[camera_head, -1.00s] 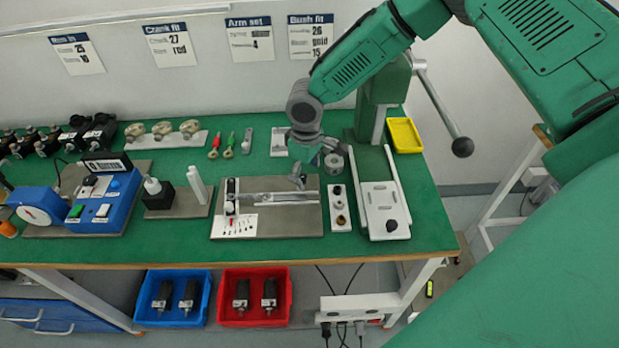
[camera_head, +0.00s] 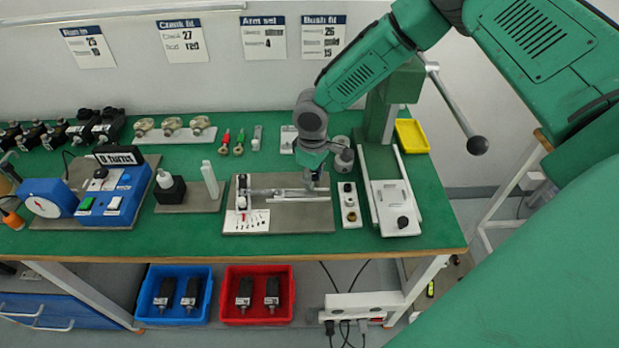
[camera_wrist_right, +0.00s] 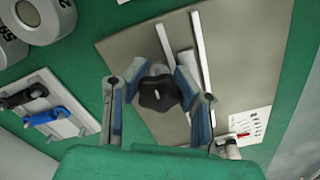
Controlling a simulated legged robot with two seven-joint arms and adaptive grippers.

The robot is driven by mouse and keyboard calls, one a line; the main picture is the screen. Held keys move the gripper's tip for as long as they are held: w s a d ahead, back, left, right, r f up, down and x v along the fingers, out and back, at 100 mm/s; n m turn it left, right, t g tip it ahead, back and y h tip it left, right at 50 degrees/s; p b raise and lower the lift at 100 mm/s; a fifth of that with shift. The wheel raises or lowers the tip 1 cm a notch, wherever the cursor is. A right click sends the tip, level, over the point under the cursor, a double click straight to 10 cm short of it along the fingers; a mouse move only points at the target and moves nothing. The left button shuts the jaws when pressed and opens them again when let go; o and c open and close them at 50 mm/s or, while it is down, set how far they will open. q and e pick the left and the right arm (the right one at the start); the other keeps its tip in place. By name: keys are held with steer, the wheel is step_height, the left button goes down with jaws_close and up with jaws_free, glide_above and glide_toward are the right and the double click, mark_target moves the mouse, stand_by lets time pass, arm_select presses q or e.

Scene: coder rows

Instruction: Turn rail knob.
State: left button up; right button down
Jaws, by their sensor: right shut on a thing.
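The rail fixture (camera_head: 300,220) is a grey-brown plate with pale metal rails, on the green bench in the head view. The plate also shows in the right wrist view (camera_wrist_right: 122,50). My right gripper (camera_head: 311,184) reaches down over the right end of the rail. In the wrist view, the rail knob (camera_wrist_right: 158,92) is dark and lobed with a short white mark on top. My right gripper's fingers (camera_wrist_right: 160,85) are shut on it, one on either side. In the head view the gripper hides the knob. My left gripper is in neither view.
A narrow white block with holes (camera_head: 350,206) stands just right of the plate, and a grey cylinder (camera_head: 343,152) behind it. Farther right is a press with a long lever (camera_head: 455,105). A scale card (camera_head: 247,221) lies on the plate's front left.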

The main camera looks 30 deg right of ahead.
steer(key=shift+w+d+r+n+p, duration=0.2)
steer(key=shift+w+r+n+p, duration=0.1)
steer(key=shift+w+n, duration=0.15)
steer(key=shift+n, duration=0.35)
steer(key=shift+a+n+p, duration=0.3)
steer(key=shift+a+n, duration=0.05)
steer(key=shift+n, duration=0.65)
steer(key=shift+d+n, duration=0.2)
steer(key=shift+n, duration=0.7)
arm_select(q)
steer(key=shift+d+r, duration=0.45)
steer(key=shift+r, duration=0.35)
arm_select(e)
steer(key=shift+a, duration=0.15)
steer(key=c, duration=1.1)
jaws_free()
steer(key=shift+f, duration=0.1)
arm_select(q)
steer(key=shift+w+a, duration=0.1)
arm_select(e)
steer(key=shift+f, duration=0.1)
steer(key=shift+s, duration=0.1)
